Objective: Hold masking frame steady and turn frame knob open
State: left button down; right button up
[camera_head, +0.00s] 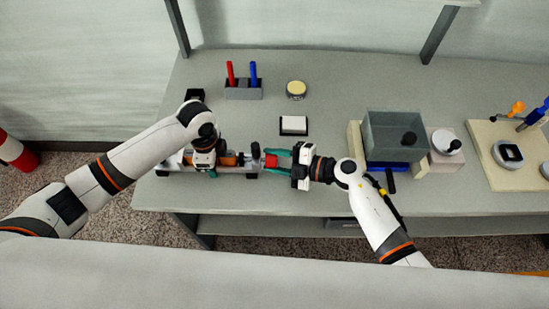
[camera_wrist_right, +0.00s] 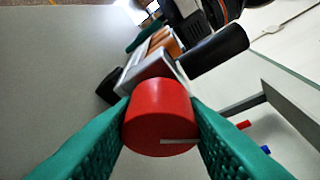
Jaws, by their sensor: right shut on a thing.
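The masking frame (camera_head: 250,163) is a grey, narrow frame with orange-brown rolls, lying near the table's front edge. It also shows in the right wrist view (camera_wrist_right: 148,72). The round red frame knob (camera_head: 271,161) is at its right end and shows large in the right wrist view (camera_wrist_right: 160,120), with a pale slot line low on its face. My right gripper (camera_wrist_right: 160,108) has its green fingers shut on both sides of the knob.
A holder with a red and a blue pen (camera_head: 243,92), a round cream-topped item (camera_head: 296,88) and a white-topped block (camera_head: 293,125) stand behind the frame. A grey translucent box (camera_head: 393,135) stands right of my right arm. A beige board (camera_head: 505,165) lies far right.

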jog(key=shift+n+t+y, duration=0.3)
jog(key=shift+n, duration=0.3)
jog(key=o, duration=1)
jog(key=v, duration=1.2)
